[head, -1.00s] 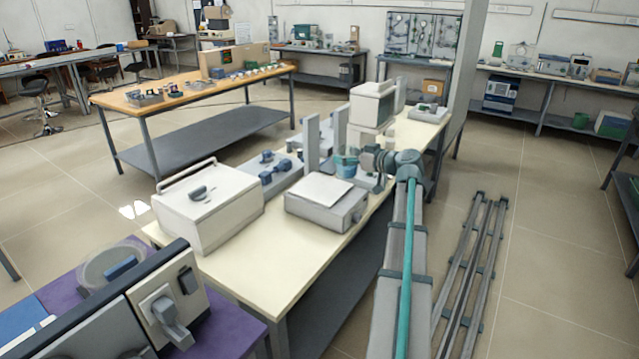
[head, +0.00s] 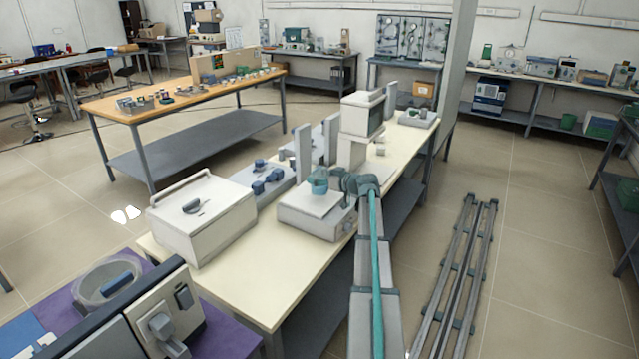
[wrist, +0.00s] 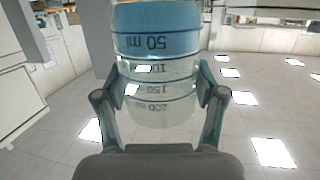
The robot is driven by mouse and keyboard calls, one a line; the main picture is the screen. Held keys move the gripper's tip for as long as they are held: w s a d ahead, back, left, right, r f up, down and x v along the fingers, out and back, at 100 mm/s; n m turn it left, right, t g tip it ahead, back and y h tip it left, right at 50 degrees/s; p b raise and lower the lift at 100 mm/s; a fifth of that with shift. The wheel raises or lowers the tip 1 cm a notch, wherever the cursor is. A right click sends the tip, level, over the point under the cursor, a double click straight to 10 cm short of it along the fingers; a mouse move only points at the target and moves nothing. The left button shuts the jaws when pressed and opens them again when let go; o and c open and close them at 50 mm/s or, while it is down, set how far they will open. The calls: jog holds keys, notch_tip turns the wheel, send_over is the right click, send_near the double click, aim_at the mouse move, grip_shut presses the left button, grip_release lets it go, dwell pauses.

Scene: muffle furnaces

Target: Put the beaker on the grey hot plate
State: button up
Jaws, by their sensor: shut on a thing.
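The beaker (head: 319,183) is clear with blue liquid in it. In the head view it is over the rear part of the white top of the grey hot plate (head: 300,222); I cannot tell whether it touches the top. My gripper (head: 331,181) comes in from the right and is shut on the beaker. In the wrist view the beaker (wrist: 155,45), with volume marks on its glass, is between the two fingers of my gripper (wrist: 160,85). The hot plate cannot be made out in the wrist view.
A white box-shaped unit with a handle (head: 200,215) stands left of the hot plate. Grey upright posts (head: 303,150) and a white unit (head: 362,112) stand behind it. The bench front (head: 235,280) is clear.

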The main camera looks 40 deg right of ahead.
aim_at(325, 188)
jog(key=shift+f+p, duration=0.55)
jog(key=shift+f, duration=0.8)
jog(key=shift+s+a+f+b, duration=0.15)
jog(key=shift+f+b, duration=0.25)
jog(key=shift+b, duration=0.3)
jog(key=shift+s+f+b, duration=0.1)
jog(key=shift+f+b, duration=0.3)
jog(key=shift+b, duration=0.3)
jog(key=o, duration=1.4)
jog(key=shift+a+r, duration=0.1)
jog(key=shift+r, duration=0.05)
jog(key=r+p, duration=0.1)
jog(key=p, duration=0.2)
jog(key=shift+r, duration=0.2)
jog(key=shift+s+d+f+b, duration=0.1)
jog(key=shift+s+f+b, duration=0.1)
jog(key=shift+s+b, duration=0.3)
jog(key=shift+s+d+f+b, duration=0.1)
jog(key=shift+s+f+b, duration=0.1)
jog(key=shift+s+b, duration=0.25)
jog(key=r+b+v, duration=0.1)
jog(key=b+v, duration=0.1)
jog(key=v, duration=0.8)
jog(key=shift+w+d, duration=0.15)
jog(key=shift+d, duration=0.05)
